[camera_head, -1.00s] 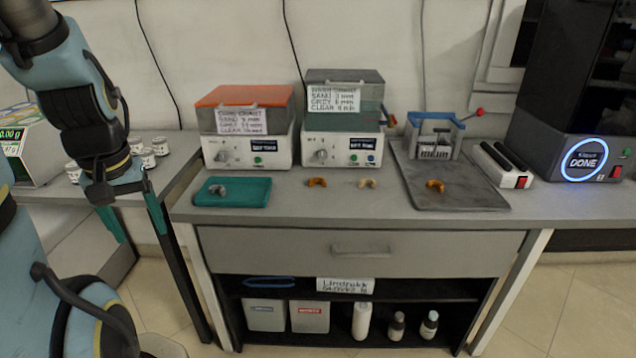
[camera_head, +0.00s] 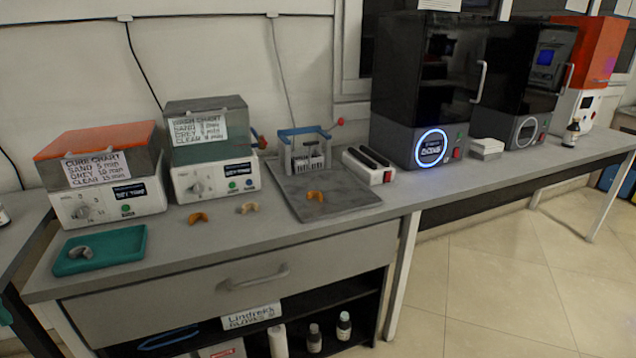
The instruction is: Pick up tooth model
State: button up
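Several small arch-shaped tooth models lie on the grey bench. A grey tooth model (camera_head: 81,252) lies in the teal tray (camera_head: 128,250) at the left. An orange-brown tooth model (camera_head: 198,218) and a beige tooth model (camera_head: 248,208) lie on the bare bench top in front of the cure units. Another orange tooth model (camera_head: 315,196) lies on the grey mat (camera_head: 345,202). My gripper is out of the head view now, so its state does not show.
A blue-topped rack (camera_head: 303,150) stands on the mat. Dark printers (camera_head: 428,90) stand to the right. Open floor (camera_head: 490,290) lies front right.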

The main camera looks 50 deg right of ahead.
aim_at(195, 217)
jog(key=u, duration=0.6)
jog(key=k+l+u, duration=0.15)
jog(key=l+u, duration=0.3)
jog(key=k+l+u, duration=0.25)
jog(key=u, duration=0.2)
jog(key=k+l+u, duration=0.25)
jog(key=u, duration=0.15)
jog(key=k+l+u, duration=0.1)
jog(key=k+l, duration=0.15)
jog(key=k, duration=0.2)
jog(key=k+l, duration=0.25)
jog(key=k, duration=0.2)
jog(key=k+l+u, duration=0.15)
jog(key=k, duration=0.3)
